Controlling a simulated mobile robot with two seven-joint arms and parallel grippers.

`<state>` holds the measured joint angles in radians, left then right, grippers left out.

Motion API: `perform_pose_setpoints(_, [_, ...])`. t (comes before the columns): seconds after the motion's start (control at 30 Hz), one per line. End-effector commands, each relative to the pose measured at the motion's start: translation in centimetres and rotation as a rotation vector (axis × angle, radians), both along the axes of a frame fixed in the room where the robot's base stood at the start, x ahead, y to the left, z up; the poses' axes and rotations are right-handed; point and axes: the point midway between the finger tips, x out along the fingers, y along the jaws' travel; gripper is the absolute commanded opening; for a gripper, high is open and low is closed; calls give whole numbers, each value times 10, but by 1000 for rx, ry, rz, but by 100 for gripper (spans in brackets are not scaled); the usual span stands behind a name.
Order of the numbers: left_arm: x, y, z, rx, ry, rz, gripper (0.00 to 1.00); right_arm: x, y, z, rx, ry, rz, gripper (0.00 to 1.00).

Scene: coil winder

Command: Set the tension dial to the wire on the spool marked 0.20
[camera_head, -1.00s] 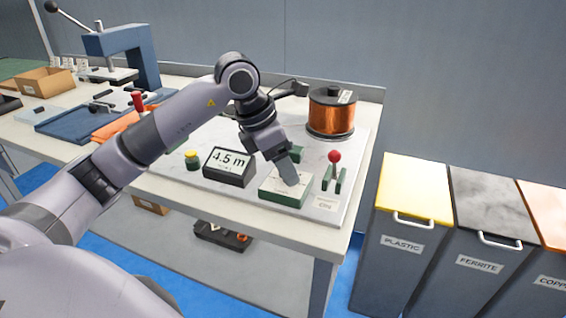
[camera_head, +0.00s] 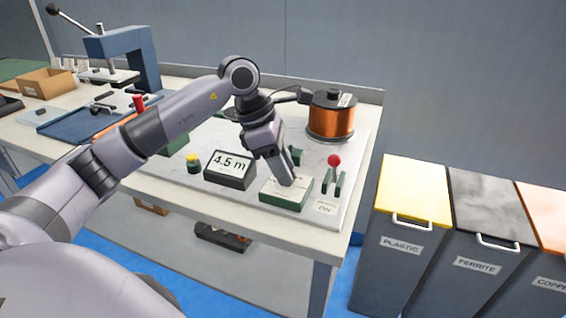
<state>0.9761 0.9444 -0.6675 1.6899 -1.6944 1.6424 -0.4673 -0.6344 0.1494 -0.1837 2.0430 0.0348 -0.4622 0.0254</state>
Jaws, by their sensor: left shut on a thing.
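A copper wire spool (camera_head: 331,121) with a dark top and a small label stands at the back right of the table; I cannot read the label. A green box with a pale top face (camera_head: 275,192) sits near the front edge, and the tension dial itself is hidden under my gripper. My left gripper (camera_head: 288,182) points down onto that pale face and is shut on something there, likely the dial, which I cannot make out. My right gripper is not in view.
A display reading 4.5 m (camera_head: 229,168) and a yellow button (camera_head: 193,162) stand left of the dial box. A red-knobbed lever (camera_head: 334,162) stands close on its right. Labelled bins, including a yellow-topped plastic bin (camera_head: 412,190), stand right of the table.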

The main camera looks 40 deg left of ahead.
Motion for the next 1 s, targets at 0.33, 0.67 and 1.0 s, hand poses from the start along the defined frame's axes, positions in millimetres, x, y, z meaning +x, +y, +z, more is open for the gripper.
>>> perform_pose_setpoints(0.33, [0,0,0,0,-2,-38,5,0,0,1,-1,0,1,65])
perform_pose_setpoints(0.67, [0,0,0,0,-1,-36,61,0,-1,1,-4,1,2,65])
perform_pose_setpoints(1.0, [-4,9,25,0,-6,-34,61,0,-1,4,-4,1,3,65])
